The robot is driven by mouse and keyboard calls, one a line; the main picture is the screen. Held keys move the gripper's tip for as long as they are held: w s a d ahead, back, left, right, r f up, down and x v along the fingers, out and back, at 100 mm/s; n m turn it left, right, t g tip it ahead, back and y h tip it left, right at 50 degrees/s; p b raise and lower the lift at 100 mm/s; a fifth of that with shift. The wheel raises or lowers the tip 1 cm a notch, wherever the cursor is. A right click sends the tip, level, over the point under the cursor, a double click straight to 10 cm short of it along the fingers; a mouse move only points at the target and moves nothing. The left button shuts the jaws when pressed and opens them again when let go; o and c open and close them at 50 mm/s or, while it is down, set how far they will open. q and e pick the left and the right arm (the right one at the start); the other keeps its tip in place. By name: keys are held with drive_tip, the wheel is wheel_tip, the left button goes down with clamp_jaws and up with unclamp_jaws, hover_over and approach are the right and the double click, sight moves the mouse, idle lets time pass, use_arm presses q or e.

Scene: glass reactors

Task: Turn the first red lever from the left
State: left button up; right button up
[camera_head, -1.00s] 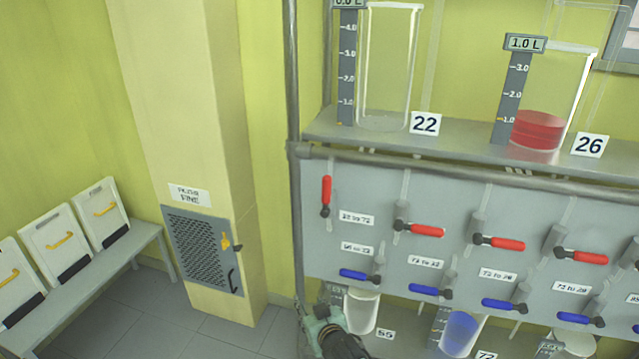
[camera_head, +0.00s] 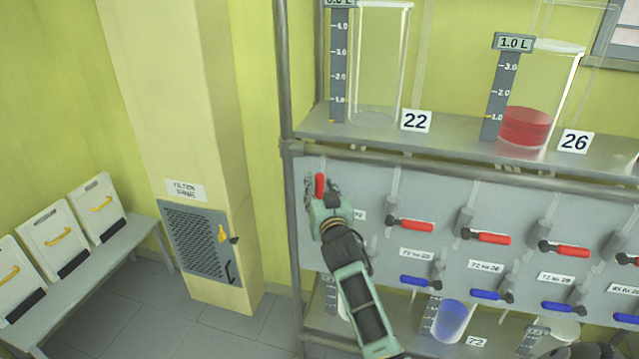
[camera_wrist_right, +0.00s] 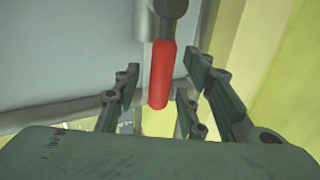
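The first red lever from the left (camera_head: 320,184) points upward on the grey panel, and only its red handle shows clearly. My right gripper (camera_head: 321,190) is in front of it and hides its pivot. In the right wrist view the red handle (camera_wrist_right: 159,75) lies between the spread fingers of my right gripper (camera_wrist_right: 160,100). The fingers are open, with gaps on both sides of the handle. My left gripper is not in view.
More red levers (camera_head: 410,224) lie sideways in a row to the right. Blue levers (camera_head: 420,282) form a row below. A shelf (camera_head: 455,145) with glass vessels stands above the panel. A beige pillar (camera_head: 180,120) is at the left.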

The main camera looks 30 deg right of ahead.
drive_tip(key=shift+w+d, duration=0.2)
drive_tip(key=shift+w, duration=0.3)
clamp_jaws()
idle(0.3)
